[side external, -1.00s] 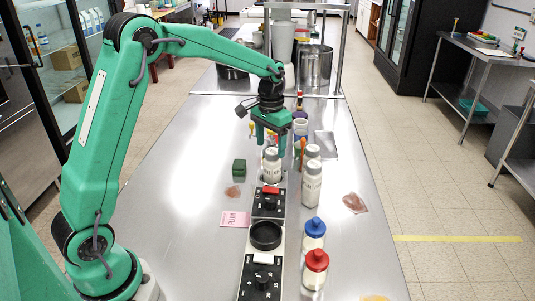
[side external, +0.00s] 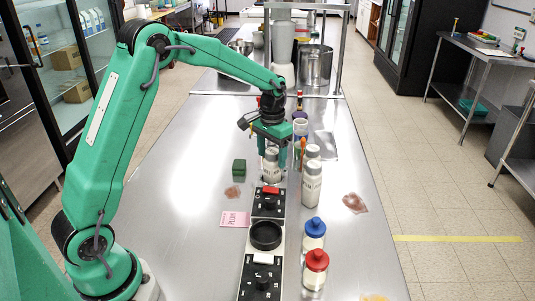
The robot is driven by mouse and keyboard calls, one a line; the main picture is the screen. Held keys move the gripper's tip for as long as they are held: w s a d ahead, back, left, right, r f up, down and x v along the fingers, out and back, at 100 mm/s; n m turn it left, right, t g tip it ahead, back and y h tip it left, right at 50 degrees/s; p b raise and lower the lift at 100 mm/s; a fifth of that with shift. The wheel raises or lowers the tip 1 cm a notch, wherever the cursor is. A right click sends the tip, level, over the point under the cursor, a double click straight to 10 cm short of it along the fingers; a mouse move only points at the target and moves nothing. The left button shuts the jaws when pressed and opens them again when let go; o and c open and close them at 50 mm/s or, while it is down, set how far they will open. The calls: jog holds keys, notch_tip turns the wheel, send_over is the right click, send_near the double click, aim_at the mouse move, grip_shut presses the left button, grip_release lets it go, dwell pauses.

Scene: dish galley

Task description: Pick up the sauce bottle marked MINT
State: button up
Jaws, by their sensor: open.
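Several pale bottles with grey tops stand mid-table: one under my gripper (side external: 271,165), one to its right and nearer (side external: 312,185), and one just behind that (side external: 313,152). Their lettering is too small to read, so I cannot tell which is marked MINT. My gripper (side external: 272,157) is open, its green fingers pointing down at the top of the left bottle. The fingers seem to come down on either side of that top; I cannot tell whether they touch it.
A blue-topped jar (side external: 314,234) and a red-topped jar (side external: 316,270) stand in front. A black control strip with a black round dish (side external: 265,236) runs along the middle. A green box (side external: 239,167) and a pink card (side external: 235,219) lie left. Other containers crowd behind the bottles.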

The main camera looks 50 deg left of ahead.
aim_at(272, 166)
jog(key=shift+d+f, duration=0.15)
jog(key=shift+f, duration=2.25)
jog(key=c, duration=1.2)
jog(key=shift+r, duration=0.15)
jog(key=shift+w+r, duration=0.1)
jog(key=shift+r, duration=0.7)
notch_tip(272, 166, up, 2)
jog(key=shift+r, duration=0.2)
jog(key=s+d+r, duration=0.1)
jog(key=d+r, duration=0.1)
jog(key=d, duration=0.1)
jog(key=s+d+r, duration=0.2)
jog(key=d, duration=0.2)
jog(key=s+d+r, duration=0.1)
jog(key=d+r, duration=0.2)
jog(key=shift+s+d, duration=0.35)
jog(key=shift+s, duration=0.05)
